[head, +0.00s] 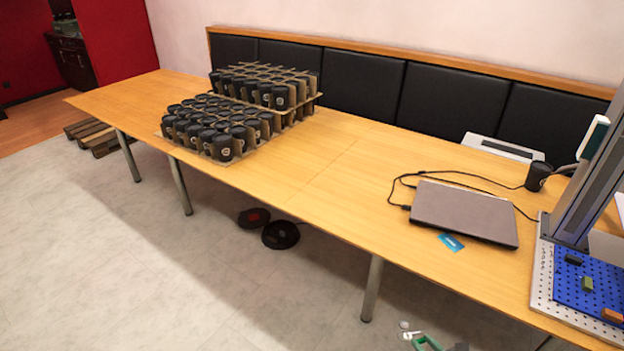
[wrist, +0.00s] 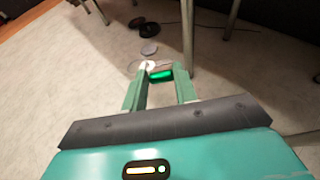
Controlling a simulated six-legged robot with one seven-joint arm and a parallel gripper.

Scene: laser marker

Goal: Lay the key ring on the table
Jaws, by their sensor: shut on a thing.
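My gripper (wrist: 163,73) is shut on the key ring (wrist: 140,67). In the wrist view a green piece sits between the fingertips, with a thin pale ring and a small round grey tag just beyond. In the head view the gripper (head: 430,344) shows at the bottom edge, partly cut off, with the key ring (head: 408,335) at its tip. It appears in front of the table's near edge, against the floor. The table (head: 330,195) has a light wood top.
A closed laptop (head: 465,210) with cables and a blue card (head: 451,242) lie on the table. A laser marker (head: 590,180) with a blue perforated plate stands at right. Trays of black mugs (head: 225,128) stand at left. The table's middle is clear.

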